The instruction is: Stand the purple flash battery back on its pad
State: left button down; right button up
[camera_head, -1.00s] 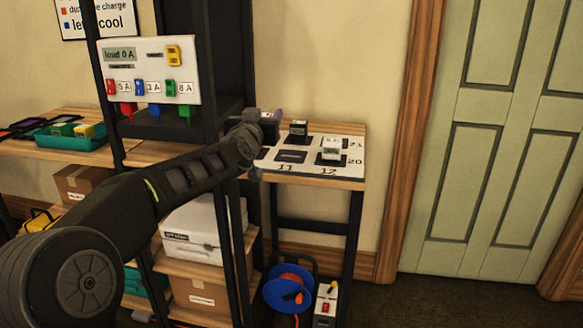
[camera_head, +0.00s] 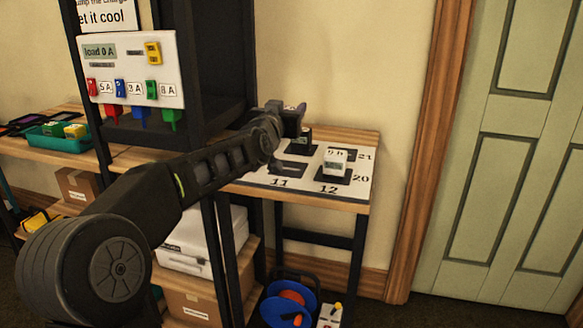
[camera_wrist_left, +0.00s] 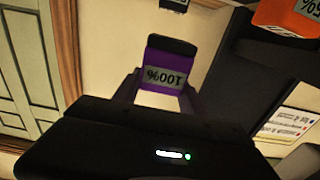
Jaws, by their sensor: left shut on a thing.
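The purple flash battery (camera_wrist_left: 168,72) shows in the left wrist view with a grey label reading 100%, upside down in that picture, and a dark end. My left gripper (camera_wrist_left: 160,90) is shut on it, a finger on each side. In the head view my left gripper (camera_head: 290,117) is above the back left of the white numbered mat (camera_head: 262,178), and it largely hides the battery there. The front-left dark pad (camera_head: 288,168), by the number 11, is bare. My right gripper is not in view.
A white battery (camera_head: 335,160) stands on a pad at the mat's right. An orange block (camera_wrist_left: 288,16) shows in the wrist view. The dark rack (camera_head: 205,65) borders the mat on the left.

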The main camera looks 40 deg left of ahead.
pick_arm(q)
notch_tip(320, 180, down, 5)
jog(key=shift+r+b, duration=0.15)
jog(key=shift+b, duration=0.9)
jog(key=shift+f+b, duration=0.7)
jog(key=shift+f, duration=1.9)
jog(key=shift+f, duration=0.1)
jog(key=shift+f, duration=0.15)
jog(key=c, duration=0.6)
grip_release()
jog(key=shift+c, duration=0.2)
